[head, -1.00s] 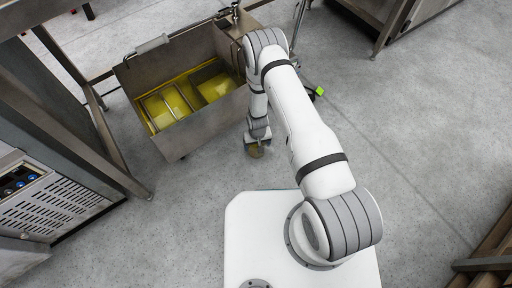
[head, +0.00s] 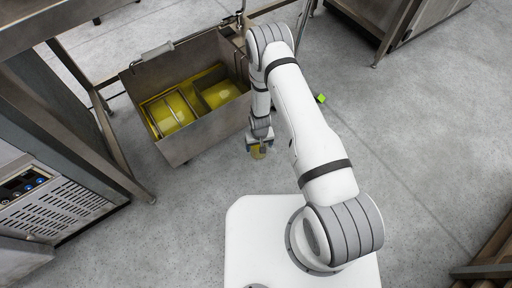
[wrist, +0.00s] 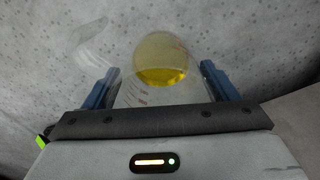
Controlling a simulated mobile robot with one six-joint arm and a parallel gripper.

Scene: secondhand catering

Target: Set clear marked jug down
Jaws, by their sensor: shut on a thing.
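The clear marked jug (wrist: 162,62) is see-through, with faint reddish marks on its side and yellow liquid at the bottom. In the wrist view it sits between the two blue fingers of my gripper (wrist: 156,84), which is shut on it. In the head view my gripper (head: 259,146) points down beside the right front of the steel tank, and the jug (head: 259,153) shows as a small yellowish shape at its tip. Grey floor lies under the jug; I cannot tell how high it is held.
An open steel tank (head: 205,141) with yellow liquid in its compartments stands left of my gripper. A steel table leg (head: 110,137) and a vented unit (head: 62,209) are further left. A small green object (head: 321,99) lies on the floor at right. Floor (head: 420,150) on the right is clear.

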